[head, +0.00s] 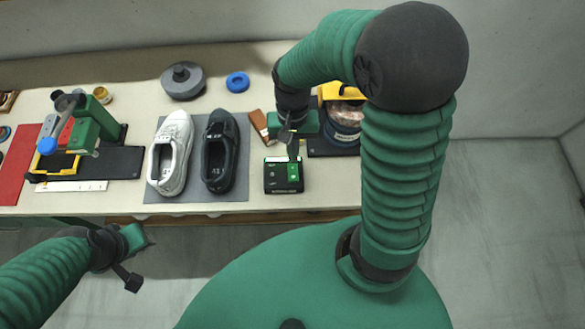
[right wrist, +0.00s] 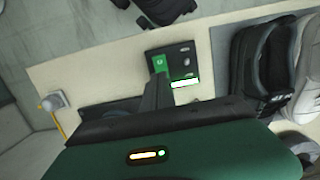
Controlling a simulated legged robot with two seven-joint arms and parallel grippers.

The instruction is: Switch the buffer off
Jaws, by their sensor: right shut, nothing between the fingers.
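A small black control box (head: 284,188) with a green switch (head: 293,172) lies near the table's front edge. In the right wrist view the box (right wrist: 185,50) shows its green switch (right wrist: 160,63) and a pale strip. My right gripper (head: 293,157) is shut and empty, pointing down at the green switch. In the right wrist view its fingers (right wrist: 157,80) end at the switch; I cannot tell whether they touch it. A yellow and black machine (head: 343,118), which may be the buffer, is partly hidden behind my right arm. My left gripper (head: 135,252) hangs off the table's front.
A white shoe (head: 171,152) and a black shoe (head: 220,151) stand on a grey mat (head: 200,195) left of the box. A brown block (head: 258,125) lies behind the box. A green press (head: 95,122) stands at left.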

